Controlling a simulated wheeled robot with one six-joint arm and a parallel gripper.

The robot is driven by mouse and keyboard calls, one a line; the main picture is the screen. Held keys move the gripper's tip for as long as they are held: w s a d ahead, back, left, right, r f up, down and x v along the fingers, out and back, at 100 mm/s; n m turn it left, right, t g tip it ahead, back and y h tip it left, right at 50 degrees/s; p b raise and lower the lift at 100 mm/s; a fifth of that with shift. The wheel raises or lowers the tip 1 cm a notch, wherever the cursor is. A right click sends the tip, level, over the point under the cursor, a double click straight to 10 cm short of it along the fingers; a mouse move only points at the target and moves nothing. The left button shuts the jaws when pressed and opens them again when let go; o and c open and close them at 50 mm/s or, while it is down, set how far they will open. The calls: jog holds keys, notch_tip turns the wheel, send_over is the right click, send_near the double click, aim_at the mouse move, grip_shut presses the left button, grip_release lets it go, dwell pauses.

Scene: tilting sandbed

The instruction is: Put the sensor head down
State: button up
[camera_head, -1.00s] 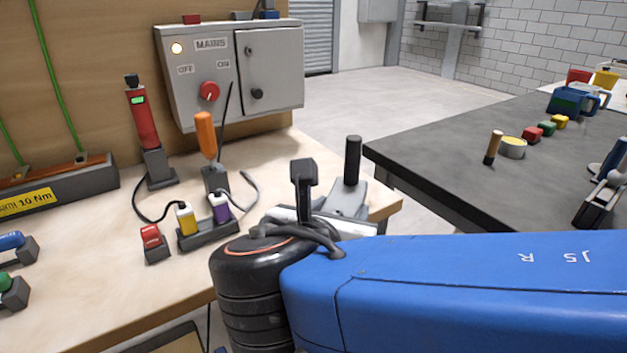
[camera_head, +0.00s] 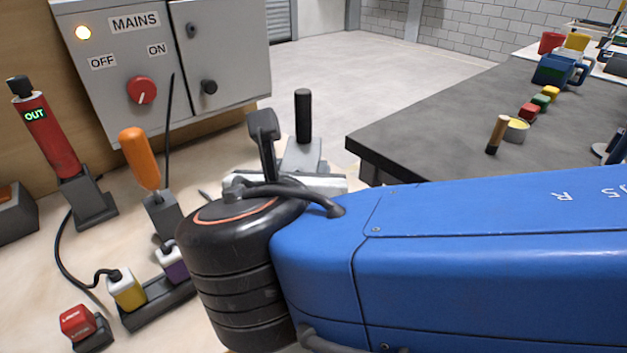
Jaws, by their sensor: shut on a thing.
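I cannot make out the sensor head for certain; no held thing shows. My blue arm and its black ribbed joint fill the lower right, and my gripper's fingers are not visible. A red handheld device (camera_head: 50,137) with a lit display reading "OUT" stands tilted in a dark stand on the pale bench (camera_head: 30,290) at left. A black cable runs from near its stand to a yellow plug (camera_head: 127,290). A black paddle-shaped part (camera_head: 264,128) rises just behind my arm joint; what it belongs to is unclear.
A grey MAINS box (camera_head: 230,70) with a red knob stands behind the bench. An orange-handled tool (camera_head: 140,158) and a black upright handle (camera_head: 303,115) stand nearby. A red block (camera_head: 78,322) is at front left. A dark table (camera_head: 430,125) with cups and blocks is at right.

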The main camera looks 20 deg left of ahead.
jog(key=shift+f, duration=2.55)
jog(key=shift+f, duration=0.2)
jog(key=o, duration=1.2)
jog(key=shift+r, duration=0.15)
jog(key=shift+s+r, duration=0.1)
jog(key=shift+s, duration=0.05)
jog(key=shift+v, duration=5.9)
jog(key=shift+s, duration=0.1)
